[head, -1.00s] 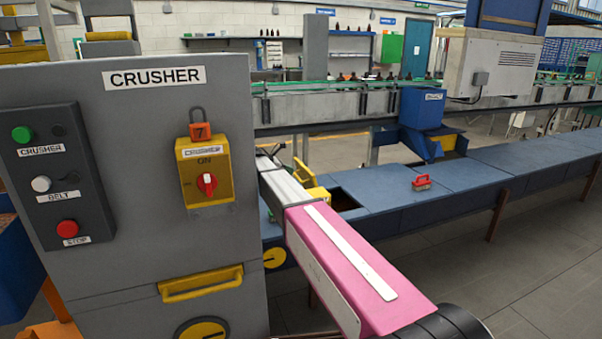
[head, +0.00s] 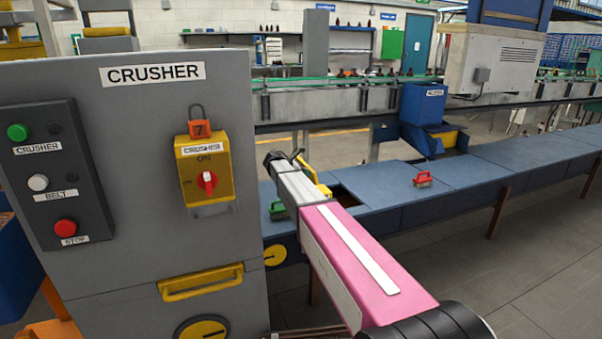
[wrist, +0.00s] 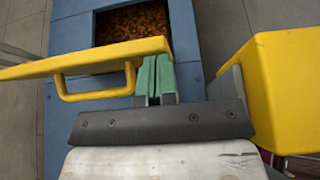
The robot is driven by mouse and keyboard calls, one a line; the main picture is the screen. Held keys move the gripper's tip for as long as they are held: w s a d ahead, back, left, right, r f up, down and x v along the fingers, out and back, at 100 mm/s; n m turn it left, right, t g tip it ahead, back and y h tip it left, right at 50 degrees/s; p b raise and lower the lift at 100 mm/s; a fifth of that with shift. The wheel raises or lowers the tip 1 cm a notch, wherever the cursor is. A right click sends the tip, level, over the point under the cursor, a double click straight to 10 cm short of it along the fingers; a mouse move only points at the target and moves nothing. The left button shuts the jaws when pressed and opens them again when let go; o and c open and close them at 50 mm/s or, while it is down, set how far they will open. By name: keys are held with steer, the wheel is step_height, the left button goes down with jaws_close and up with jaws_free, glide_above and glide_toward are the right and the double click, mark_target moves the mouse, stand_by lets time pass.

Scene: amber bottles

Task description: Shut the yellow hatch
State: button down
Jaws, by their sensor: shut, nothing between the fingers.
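The yellow hatch (wrist: 110,58) stands raised beside an opening (wrist: 131,22) with brown granular material in it, in the wrist view. Its looped yellow handle (wrist: 95,94) faces my gripper's side. My gripper (wrist: 155,68) has its green fingers together and empty, close to the hatch's right end; I cannot tell whether they touch it. In the head view part of the yellow hatch (head: 310,176) shows behind my arm, beside the dark opening (head: 345,197) in the blue bench. My gripper is hidden in the head view.
A yellow box-like part (wrist: 285,90) is close on the right in the wrist view. The grey crusher cabinet (head: 130,140) stands left of my arm. A red handle (head: 423,179) and a green handle (head: 278,209) sit on the blue bench (head: 475,172).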

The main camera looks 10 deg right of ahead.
steer(key=shift+d, duration=0.1)
stand_by(0.3)
steer(key=w+d+g+y, duration=0.1)
steer(key=w+d+y, duration=0.15)
steer(key=d, duration=0.45)
steer(key=w+d+f+g+y, duration=0.1)
steer(key=d+y, duration=0.3)
steer(key=d, duration=0.3)
steer(key=w+d+g+y, duration=0.1)
steer(key=w+d+y, duration=0.15)
steer(key=d, duration=0.45)
steer(key=w+d+f+y, duration=0.1)
steer(key=d+f+y, duration=0.1)
steer(key=f, duration=0.3)
steer(key=d+f+y, duration=0.2)
steer(key=d+f, duration=0.3)
steer(key=w+d+f+g+y, duration=0.1)
steer(key=d+f+y, duration=0.1)
steer(key=d+f, duration=0.2)
steer(key=shift+w+f, duration=0.3)
steer(key=shift+f, duration=0.55)
steer(key=shift+d+f, duration=0.15)
steer(key=shift+f, duration=0.6)
steer(key=shift+r, duration=0.1)
